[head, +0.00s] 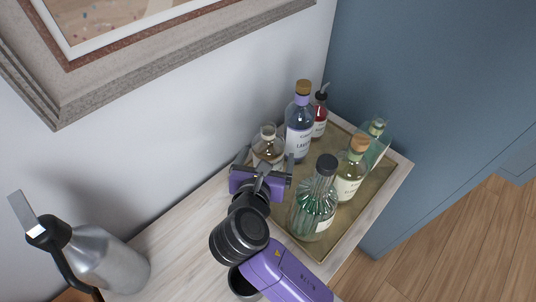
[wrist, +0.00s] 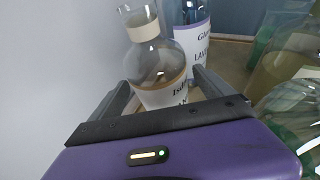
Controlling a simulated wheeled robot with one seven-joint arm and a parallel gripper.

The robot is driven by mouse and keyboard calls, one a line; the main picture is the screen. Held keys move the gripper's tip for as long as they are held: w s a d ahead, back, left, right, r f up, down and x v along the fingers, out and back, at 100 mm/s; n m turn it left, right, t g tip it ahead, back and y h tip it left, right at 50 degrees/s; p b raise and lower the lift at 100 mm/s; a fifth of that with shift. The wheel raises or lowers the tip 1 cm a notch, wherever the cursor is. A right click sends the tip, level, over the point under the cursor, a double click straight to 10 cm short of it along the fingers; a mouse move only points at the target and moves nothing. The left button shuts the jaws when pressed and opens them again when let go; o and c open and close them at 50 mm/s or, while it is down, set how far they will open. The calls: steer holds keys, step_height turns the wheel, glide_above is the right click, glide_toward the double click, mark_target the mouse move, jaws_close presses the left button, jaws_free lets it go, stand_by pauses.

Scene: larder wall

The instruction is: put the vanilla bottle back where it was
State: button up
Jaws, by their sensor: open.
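A clear bottle (head: 268,146) with amber liquid and a cream collar stands upright at the tray's back left. In the wrist view, this bottle (wrist: 157,60) has a partly hidden label ending in what looks like "AN"; I take it for the vanilla bottle, but the full word cannot be read. My gripper (head: 267,158) is open, with one finger on each side of the bottle's lower part. Whether the fingers touch it cannot be told. The gripper hides the bottle's base. The tray (head: 352,222) has a tan floor and holds several bottles.
A violet lavender bottle (head: 298,128) stands close to the right, with a red bottle (head: 320,117) behind it. A green ribbed bottle (head: 313,208), a cork-stoppered bottle (head: 350,175) and a green-tinted one (head: 376,142) stand further right. A metal flask (head: 105,262) stands left.

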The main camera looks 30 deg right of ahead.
steer(key=v, duration=1)
steer(key=shift+r, duration=0.15)
steer(key=shift+s+a, duration=0.2)
steer(key=shift+s, duration=0.05)
